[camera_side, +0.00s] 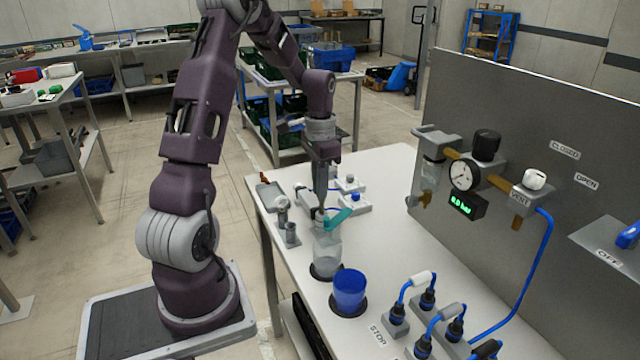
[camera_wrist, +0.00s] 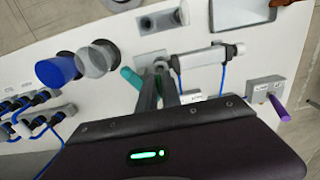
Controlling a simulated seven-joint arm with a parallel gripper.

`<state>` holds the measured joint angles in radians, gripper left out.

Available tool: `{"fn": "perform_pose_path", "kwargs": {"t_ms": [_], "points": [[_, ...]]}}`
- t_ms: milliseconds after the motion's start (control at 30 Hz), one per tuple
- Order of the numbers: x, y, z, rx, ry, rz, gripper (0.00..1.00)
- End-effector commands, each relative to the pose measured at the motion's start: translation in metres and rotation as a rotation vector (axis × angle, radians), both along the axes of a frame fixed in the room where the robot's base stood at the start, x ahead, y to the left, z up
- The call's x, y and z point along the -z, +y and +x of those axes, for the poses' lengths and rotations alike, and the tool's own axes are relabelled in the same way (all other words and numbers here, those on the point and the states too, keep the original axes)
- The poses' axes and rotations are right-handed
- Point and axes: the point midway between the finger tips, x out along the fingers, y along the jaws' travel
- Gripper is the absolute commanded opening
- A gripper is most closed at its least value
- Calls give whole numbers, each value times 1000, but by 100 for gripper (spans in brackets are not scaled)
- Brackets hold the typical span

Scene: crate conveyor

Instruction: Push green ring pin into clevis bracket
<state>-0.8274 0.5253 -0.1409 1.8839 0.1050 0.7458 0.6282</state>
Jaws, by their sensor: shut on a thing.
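My gripper (camera_side: 319,214) points straight down low over the white bench. In the wrist view my gripper's fingertips (camera_wrist: 164,73) are close together. A teal-green piece (camera_side: 339,217), which looks like the green ring pin, sticks out sideways at the fingertips; it also shows to their left in the wrist view (camera_wrist: 131,81). My gripper is shut on it; the pin's shank and ring are not clear. A grey cylinder (camera_wrist: 202,55) lies beside the fingertips. Small grey metal parts at its near end look like the clevis bracket, partly hidden by my fingers. I cannot tell whether the pin is in it.
A clear cup (camera_side: 327,246) and a blue cup (camera_side: 349,290) stand close to my gripper. Blue-cabled connectors (camera_side: 426,300) and a STOP label are at the front right. An upright grey panel (camera_side: 560,120) with gauge and valves borders the bench. A purple lever (camera_wrist: 277,114) stands at right.

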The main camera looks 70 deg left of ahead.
Motion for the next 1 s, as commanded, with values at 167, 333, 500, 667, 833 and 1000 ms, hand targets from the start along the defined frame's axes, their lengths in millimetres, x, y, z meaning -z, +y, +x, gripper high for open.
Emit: {"fn": "perform_pose_path", "kwargs": {"t_ms": [167,333,500,667,833,1000], "points": [[3,0,0,0,1,-1,0],[3,0,0,0,1,0,0],[4,0,0,0,1,-1,0],[8,0,0,0,1,0,0],[11,0,0,0,1,0,0],[11,0,0,0,1,0,0]]}}
